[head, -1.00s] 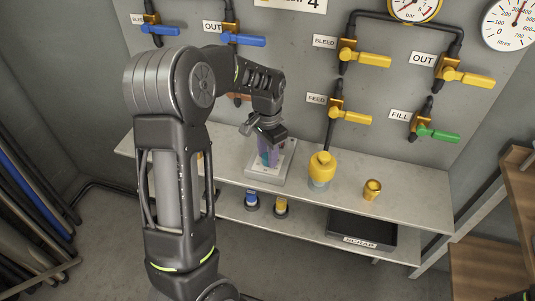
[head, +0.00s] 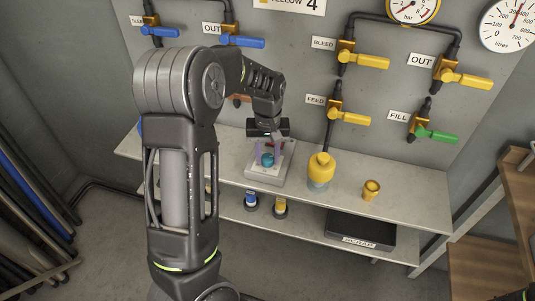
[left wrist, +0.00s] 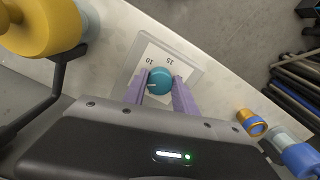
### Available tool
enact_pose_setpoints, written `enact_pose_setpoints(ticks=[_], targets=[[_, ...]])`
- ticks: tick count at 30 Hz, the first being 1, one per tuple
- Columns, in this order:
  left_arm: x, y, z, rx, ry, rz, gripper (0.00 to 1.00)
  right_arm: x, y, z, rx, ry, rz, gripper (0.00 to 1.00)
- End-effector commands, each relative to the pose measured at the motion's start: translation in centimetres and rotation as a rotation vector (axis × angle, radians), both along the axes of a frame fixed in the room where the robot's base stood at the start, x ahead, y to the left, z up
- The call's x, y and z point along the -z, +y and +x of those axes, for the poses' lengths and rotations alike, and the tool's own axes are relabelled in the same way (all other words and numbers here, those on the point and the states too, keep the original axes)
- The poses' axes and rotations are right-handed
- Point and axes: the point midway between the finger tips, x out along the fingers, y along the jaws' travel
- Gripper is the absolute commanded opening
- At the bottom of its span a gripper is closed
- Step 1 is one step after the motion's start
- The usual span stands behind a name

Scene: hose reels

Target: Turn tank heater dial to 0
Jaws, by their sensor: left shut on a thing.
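The tank heater dial is a round teal knob (left wrist: 159,81) on a white plate with printed numbers; 10 and 15 are readable in the left wrist view. A light pointer mark shows on the knob's left side there. In the head view the dial (head: 267,159) sits on its grey base (head: 258,176) on the upper shelf. My left gripper (left wrist: 161,88) has its purple fingers on either side of the knob, shut on it. It also shows from above in the head view (head: 270,152). The rest of the scale is hidden by the fingers and gripper body.
A yellow cylinder (head: 321,167) and a small brass fitting (head: 371,190) stand right of the dial on the shelf (head: 416,205). Valves with yellow handles (head: 356,118) are on the wall behind. A dark scrap tray (head: 348,232) is on the lower shelf.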

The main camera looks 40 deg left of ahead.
Motion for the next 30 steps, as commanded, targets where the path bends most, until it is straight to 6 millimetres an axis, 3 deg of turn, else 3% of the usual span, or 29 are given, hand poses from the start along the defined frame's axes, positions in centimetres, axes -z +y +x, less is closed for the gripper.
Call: enact_pose_setpoints(ticks=[30], targets=[[-0.2,-0.1,0.3,-0.906,-0.001,0.002,0.0,-3.4,0.0,-0.1,-0.001,0.002,0.0,0.0]])
